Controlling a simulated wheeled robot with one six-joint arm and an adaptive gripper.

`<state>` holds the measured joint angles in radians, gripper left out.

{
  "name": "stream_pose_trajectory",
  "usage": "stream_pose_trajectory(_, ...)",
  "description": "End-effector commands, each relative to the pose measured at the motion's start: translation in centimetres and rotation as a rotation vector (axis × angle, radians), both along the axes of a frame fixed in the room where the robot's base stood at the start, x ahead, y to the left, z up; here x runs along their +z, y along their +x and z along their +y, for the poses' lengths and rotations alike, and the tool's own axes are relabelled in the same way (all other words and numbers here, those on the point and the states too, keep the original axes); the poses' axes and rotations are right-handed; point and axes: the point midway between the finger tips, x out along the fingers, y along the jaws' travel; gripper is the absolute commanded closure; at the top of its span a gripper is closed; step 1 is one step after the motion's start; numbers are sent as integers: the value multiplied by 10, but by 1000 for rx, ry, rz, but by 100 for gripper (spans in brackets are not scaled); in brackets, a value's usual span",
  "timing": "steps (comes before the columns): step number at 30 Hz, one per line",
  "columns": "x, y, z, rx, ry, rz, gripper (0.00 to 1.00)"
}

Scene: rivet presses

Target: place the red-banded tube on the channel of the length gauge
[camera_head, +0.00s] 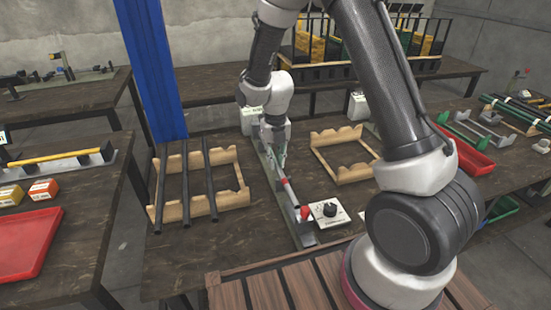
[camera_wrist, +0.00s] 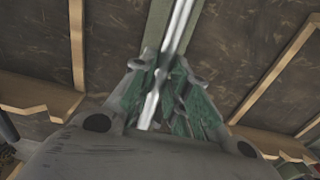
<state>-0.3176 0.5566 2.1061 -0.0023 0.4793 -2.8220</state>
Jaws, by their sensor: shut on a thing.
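The silver tube (camera_wrist: 181,22) runs lengthwise between the green-padded fingers of my gripper (camera_wrist: 163,88), which is shut on it. In the head view the tube (camera_head: 289,190) extends below my gripper (camera_head: 281,168) toward the front, with red near its front end. I cannot tell whether that red is the tube's band or part of the gauge. The length gauge (camera_head: 301,236) is a long, narrow grey channel on the table, under and roughly in line with the tube. Its strip (camera_wrist: 153,32) also shows beside the tube in the wrist view. Whether the tube touches the channel is unclear.
A wooden rack (camera_head: 235,197) with dark rods lies left of the gauge, and an emptier wooden rack (camera_head: 352,178) lies to its right. A red tray (camera_head: 470,158) is farther right.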

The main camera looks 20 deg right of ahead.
Motion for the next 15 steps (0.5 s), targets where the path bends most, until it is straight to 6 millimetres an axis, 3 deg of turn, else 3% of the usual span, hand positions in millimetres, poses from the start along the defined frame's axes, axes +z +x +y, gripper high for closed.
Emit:
stream_pose_trajectory(1,-1,0,0,0,0,0,100)
stream_pose_trajectory(2,-2,0,0,0,0,0,80)
stream_pose_trajectory(5,-1,0,0,0,0,0,62)
stream_pose_trajectory(15,1,0,0,0,0,0,62)
